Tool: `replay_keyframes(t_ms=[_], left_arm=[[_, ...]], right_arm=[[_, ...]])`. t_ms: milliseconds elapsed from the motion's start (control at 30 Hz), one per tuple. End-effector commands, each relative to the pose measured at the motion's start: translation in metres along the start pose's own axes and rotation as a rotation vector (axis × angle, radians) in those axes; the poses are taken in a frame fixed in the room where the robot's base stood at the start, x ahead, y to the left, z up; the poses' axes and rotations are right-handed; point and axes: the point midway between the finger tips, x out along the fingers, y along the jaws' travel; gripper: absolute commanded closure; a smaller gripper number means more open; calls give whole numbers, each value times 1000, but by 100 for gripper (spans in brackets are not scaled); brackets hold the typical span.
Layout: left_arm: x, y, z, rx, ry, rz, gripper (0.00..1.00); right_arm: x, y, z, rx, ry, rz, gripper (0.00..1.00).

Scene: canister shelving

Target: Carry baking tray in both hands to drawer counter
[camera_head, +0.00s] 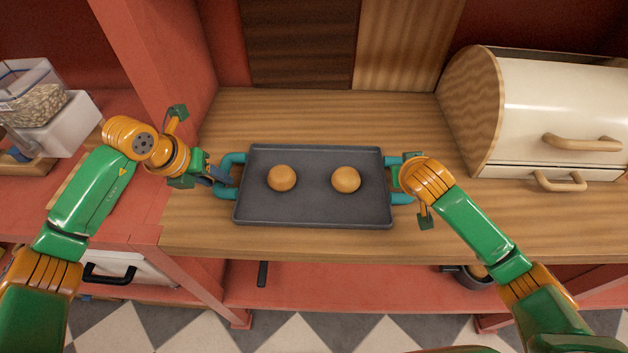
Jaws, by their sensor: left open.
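A dark grey baking tray (313,208) lies flat on a wooden counter (300,245). It has teal handles at its left (230,166) and right (402,198) ends. Two round buns, one on the left (281,178) and one on the right (346,179), sit on it. My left gripper (226,180) is open at the tray's left handle; whether it touches the handle is unclear. My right gripper (404,176) is at the right handle, and its fingers are mostly hidden behind its own wrist.
A cream bread box (560,105) with wooden sides stands at the right of the counter. A red upright panel (165,90) borders the counter on the left. Clear containers (40,100) stand on the far-left red surface. The counter behind the tray is clear.

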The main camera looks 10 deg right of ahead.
Motion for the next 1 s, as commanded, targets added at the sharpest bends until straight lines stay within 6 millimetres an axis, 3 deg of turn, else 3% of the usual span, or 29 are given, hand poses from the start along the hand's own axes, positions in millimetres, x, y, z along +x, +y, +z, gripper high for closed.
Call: replay_keyframes(t_ms=[133, 400, 567, 600, 1000], left_arm=[[10, 0, 0, 1, 1, 1, 53], [11, 0, 0, 1, 0, 1, 53], [11, 0, 0, 1, 0, 1, 94], [11, 0, 0, 1, 1, 1, 100], [11, 0, 0, 1, 0, 1, 100]], right_arm=[[10, 0, 0, -1, 0, 1, 61], [11, 0, 0, -1, 1, 0, 61], [11, 0, 0, -1, 1, 0, 100], [11, 0, 0, -1, 1, 0, 100], [11, 0, 0, -1, 1, 0, 100]])
